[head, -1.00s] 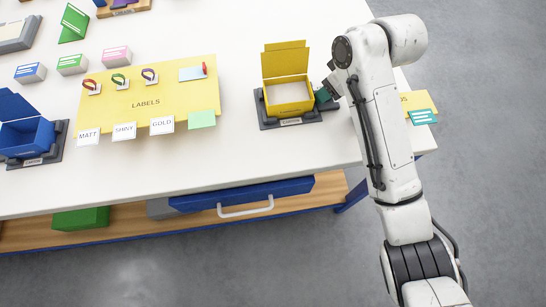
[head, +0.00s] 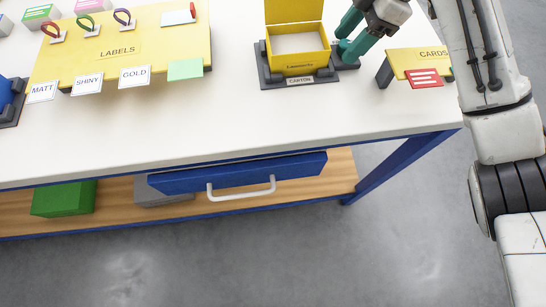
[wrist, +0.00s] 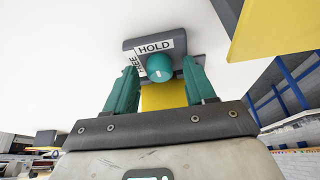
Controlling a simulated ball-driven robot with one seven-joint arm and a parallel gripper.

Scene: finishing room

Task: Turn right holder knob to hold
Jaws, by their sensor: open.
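The right holder (head: 270,77) is a dark grey base with an open yellow box (head: 298,52) on it. In the wrist view its knob (wrist: 159,67) is round and teal, with a small pale mark. A HOLD label (wrist: 154,47) is above the knob, and a partly hidden FREE label (wrist: 136,64) is to its left. My gripper (wrist: 161,72) is open, with one teal finger on each side of the knob. I cannot tell whether they touch it. In the head view my gripper (head: 346,46) is at the holder's right side, where the knob is not clearly distinguishable.
A yellow CARDS stand (head: 416,62) with a red card (head: 424,78) is right of the holder. The yellow LABELS board (head: 150,50) is left, with tags along its front. A blue drawer (head: 240,172) is under the white table (head: 230,115). Bare tabletop lies before the holder.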

